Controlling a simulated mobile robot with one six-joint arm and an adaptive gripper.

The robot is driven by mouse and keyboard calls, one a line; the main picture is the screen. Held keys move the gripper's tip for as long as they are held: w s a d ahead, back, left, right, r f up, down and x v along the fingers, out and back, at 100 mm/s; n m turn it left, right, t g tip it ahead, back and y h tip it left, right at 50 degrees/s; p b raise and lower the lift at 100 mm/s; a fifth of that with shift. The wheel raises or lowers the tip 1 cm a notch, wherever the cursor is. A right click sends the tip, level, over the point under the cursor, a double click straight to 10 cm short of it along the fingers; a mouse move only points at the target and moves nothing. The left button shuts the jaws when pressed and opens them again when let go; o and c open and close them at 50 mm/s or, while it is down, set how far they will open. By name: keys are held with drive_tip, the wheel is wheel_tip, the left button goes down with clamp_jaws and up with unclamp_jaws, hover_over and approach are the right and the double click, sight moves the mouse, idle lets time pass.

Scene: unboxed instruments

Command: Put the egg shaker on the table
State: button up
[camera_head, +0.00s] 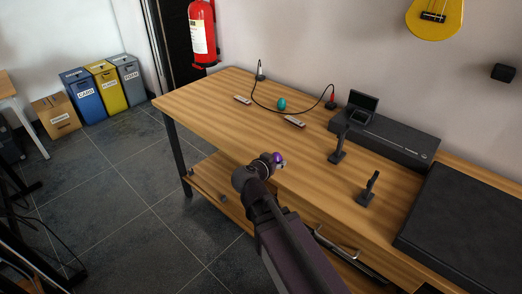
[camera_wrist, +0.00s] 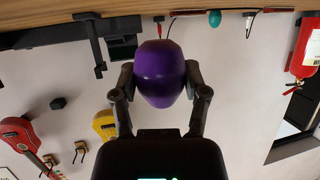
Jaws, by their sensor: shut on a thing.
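A purple egg shaker (camera_wrist: 160,72) is held between the two fingers of my gripper (camera_wrist: 160,88) in the wrist view, where the scene appears upside down. In the head view the purple egg (camera_head: 277,157) shows at the tip of my gripper (camera_head: 275,163), by the front edge of the wooden table (camera_head: 215,108). The egg looks raised above the tabletop; its exact height is unclear. A second, teal egg (camera_head: 282,103) rests farther back on the table. It also shows at the top of the wrist view (camera_wrist: 214,18).
Black stands (camera_head: 338,147) (camera_head: 369,189), a long black box (camera_head: 395,138) and a large dark case (camera_head: 470,225) occupy the right side. A black cable (camera_head: 290,112) and small white-and-red items (camera_head: 294,121) lie at the back. The table's left and front-middle are clear.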

drive_tip(key=b, duration=0.1)
hover_over(260, 149)
drive_tip(key=s+d, duration=0.1)
drive_tip(key=s, duration=0.1)
drive_tip(key=shift+s+f, duration=0.2)
drive_tip(key=shift+f, duration=0.4)
drive_tip(key=shift+w, duration=0.3)
drive_tip(key=shift+w+a+f+b, duration=0.3)
drive_tip(key=shift+w+b, duration=0.1)
drive_tip(key=shift+w, duration=0.1)
drive_tip(key=shift+w+a+f+b, duration=0.15)
drive_tip(key=shift+w+f+b, duration=0.2)
drive_tip(key=shift+w, duration=0.15)
drive_tip(key=shift+f+b, duration=1.05)
drive_tip(key=shift+b, duration=0.05)
drive_tip(key=shift+f, duration=0.15)
drive_tip(key=o, duration=1.1)
